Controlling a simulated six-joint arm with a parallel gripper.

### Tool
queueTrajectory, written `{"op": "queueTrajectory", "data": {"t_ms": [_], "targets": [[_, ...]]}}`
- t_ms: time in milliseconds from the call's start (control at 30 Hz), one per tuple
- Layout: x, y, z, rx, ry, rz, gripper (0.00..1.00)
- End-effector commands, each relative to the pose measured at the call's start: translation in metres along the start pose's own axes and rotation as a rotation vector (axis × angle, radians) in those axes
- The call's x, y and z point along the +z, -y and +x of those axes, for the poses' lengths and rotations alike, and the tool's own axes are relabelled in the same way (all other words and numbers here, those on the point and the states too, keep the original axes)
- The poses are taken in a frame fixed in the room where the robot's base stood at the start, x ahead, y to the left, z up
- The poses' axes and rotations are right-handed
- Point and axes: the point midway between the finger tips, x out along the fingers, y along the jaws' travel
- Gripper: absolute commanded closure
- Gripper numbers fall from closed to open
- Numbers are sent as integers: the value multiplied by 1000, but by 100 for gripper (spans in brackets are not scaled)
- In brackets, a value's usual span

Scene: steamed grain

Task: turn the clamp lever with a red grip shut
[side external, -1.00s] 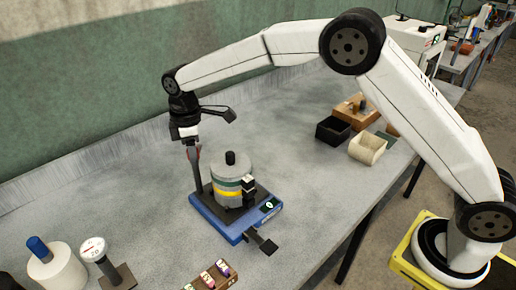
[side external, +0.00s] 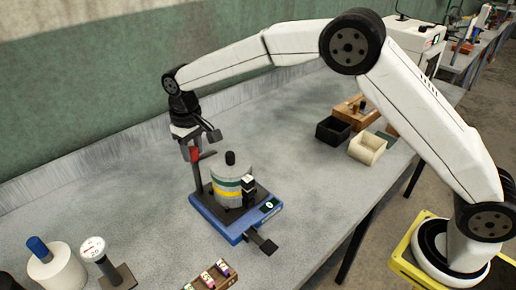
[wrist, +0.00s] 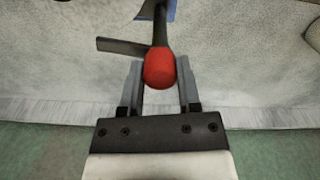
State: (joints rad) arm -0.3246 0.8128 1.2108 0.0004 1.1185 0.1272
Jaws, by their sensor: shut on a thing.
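The clamp lever's red grip (wrist: 159,68) sits between the two fingers of my gripper (wrist: 160,85) in the wrist view, and the fingers are shut on it. In the side view my gripper (side external: 190,154) is at the top of the dark post at the back left of the blue base (side external: 221,226), with a bit of red showing at the fingers. A grey cylinder (side external: 232,172) with green and yellow bands and a black knob stands upright on the base, right of my gripper. The lever's pivot is largely hidden by my gripper.
A dark foot pad (side external: 262,243) juts from the base's front. A black bin (side external: 333,131) and a cream bin (side external: 367,148) stand to the right. A white cylinder (side external: 58,272), a dial gauge (side external: 93,248) and a small tray (side external: 212,280) are at the front. The bench behind is clear.

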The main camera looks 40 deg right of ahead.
Motion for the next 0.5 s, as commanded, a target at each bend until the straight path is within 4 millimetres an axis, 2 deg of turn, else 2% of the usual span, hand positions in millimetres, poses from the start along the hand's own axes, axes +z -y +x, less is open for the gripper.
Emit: {"op": "queueTrajectory", "data": {"t_ms": [200, 500], "targets": [[-1, 0, -1, 0, -4, 94, 100], [-1, 0, -2, 0, -4, 128, 100]]}}
